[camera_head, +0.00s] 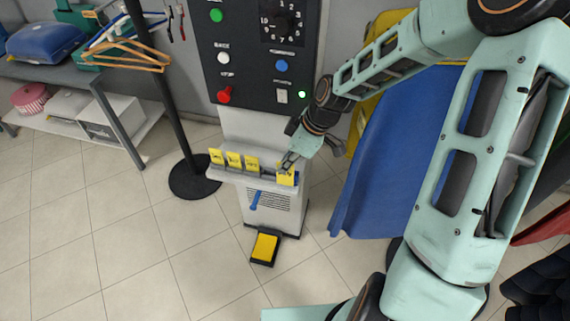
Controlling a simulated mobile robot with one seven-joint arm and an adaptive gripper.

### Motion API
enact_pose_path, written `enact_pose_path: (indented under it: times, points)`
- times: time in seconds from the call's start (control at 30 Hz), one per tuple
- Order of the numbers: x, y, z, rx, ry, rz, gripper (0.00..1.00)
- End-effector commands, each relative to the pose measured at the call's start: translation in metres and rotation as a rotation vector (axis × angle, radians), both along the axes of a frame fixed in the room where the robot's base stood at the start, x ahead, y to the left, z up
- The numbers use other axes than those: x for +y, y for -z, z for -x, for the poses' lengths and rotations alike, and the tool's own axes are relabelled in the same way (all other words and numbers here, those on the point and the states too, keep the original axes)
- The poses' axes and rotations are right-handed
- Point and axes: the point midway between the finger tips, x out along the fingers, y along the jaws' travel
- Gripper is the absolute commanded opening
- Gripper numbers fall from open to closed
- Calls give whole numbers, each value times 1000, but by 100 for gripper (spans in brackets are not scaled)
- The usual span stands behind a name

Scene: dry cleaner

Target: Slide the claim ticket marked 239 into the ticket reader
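Several yellow tickets stand in a row on the narrow grey ledge (225,177) of the machine. Three are at the left: a first ticket (216,156), a second ticket (234,160) and a third ticket (252,164). A fourth yellow ticket (287,177) is at the ledge's right end, under my gripper (288,162). The numbers are too small to read, so I cannot tell which is 239. My fingertips point down at the fourth ticket's top edge; whether they grip it is unclear. A small pale fitting (281,96) beside a lit green lamp (301,94) may be the ticket reader.
The dark control panel (245,75) above the ledge carries buttons, a dial and a red knob (224,95). A yellow pedal (265,247) lies on the floor.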

Motion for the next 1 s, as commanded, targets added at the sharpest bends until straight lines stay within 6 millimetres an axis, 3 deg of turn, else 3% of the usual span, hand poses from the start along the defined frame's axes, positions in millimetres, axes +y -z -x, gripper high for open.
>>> enact_pose_path:
  times: [1.0]
  points:
    - [-1, -60, 0, -1, 2, 0, 0]
